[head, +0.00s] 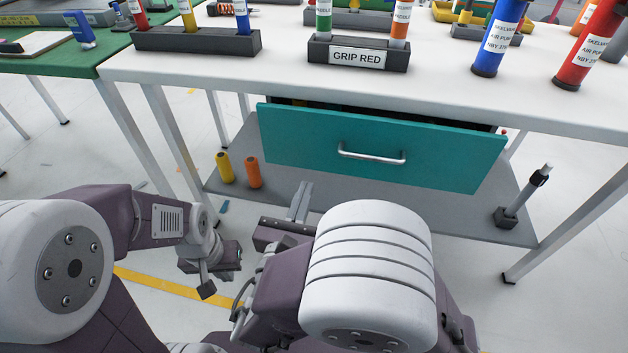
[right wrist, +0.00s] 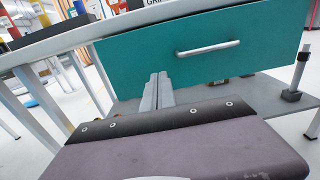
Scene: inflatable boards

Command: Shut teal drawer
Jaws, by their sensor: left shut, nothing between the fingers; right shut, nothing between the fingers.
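The teal drawer (head: 290,145) hangs under the white table and stands partly open, with a dark gap above its front panel. Its silver bar handle (head: 372,155) is at the middle of the front. My right gripper (head: 303,190) is shut and empty, just in front of the lower left part of the drawer front. In the right wrist view its closed fingers (right wrist: 160,80) point at the teal panel (right wrist: 130,65), left of the handle (right wrist: 208,48); I cannot tell whether they touch. My left gripper (head: 207,288) is shut and empty, low and left, away from the drawer.
The white table (head: 200,85) carries a GRIP RED rack (head: 358,55) and blue and red pumps. Its grey lower shelf (head: 350,195) holds a yellow cylinder (head: 224,167), an orange cylinder (head: 253,172) and a small stand (head: 508,217). Table legs flank the drawer.

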